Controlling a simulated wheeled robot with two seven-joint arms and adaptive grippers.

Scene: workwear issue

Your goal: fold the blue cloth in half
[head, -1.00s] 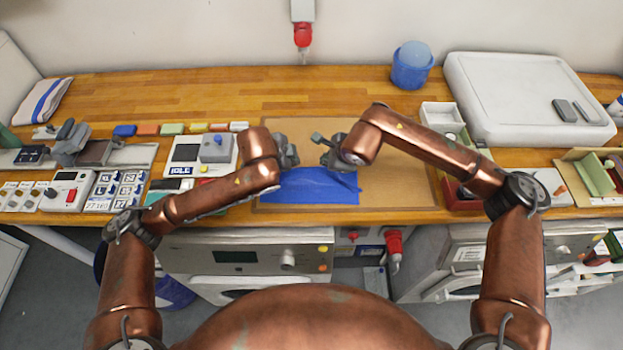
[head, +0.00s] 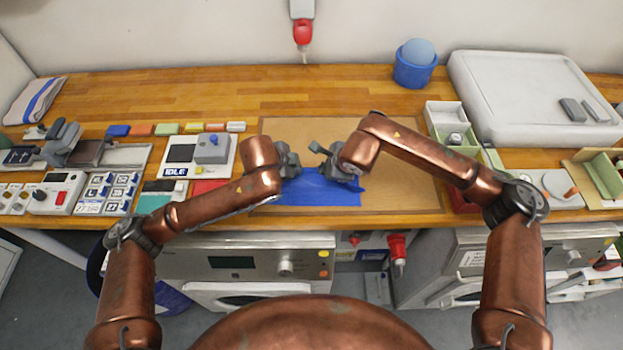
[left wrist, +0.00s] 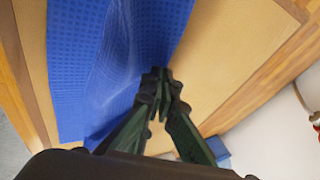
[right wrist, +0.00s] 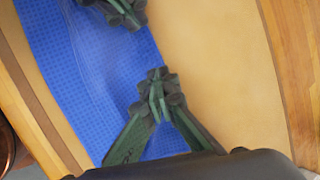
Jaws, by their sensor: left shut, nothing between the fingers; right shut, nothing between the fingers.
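The blue cloth (head: 318,190) lies on the tan board near the table's front edge. The left wrist view shows its waffle texture (left wrist: 75,75) and a raised, wavy ridge along it; I cannot tell how far one layer covers another. The cloth also shows in the right wrist view (right wrist: 65,75). My left gripper (head: 292,163) is shut and empty over the cloth's far left part. My right gripper (head: 322,155) is shut and empty by its far edge, with its fingertips (right wrist: 158,82) near the cloth's border. My arms hide some of the cloth.
The tan board (head: 400,185) has bare room right of the cloth. A grey device marked IDLE (head: 185,150) stands to the left. White and green bins (head: 445,115) stand right of the board. A blue cup (head: 413,70) and a large white case (head: 525,100) are behind.

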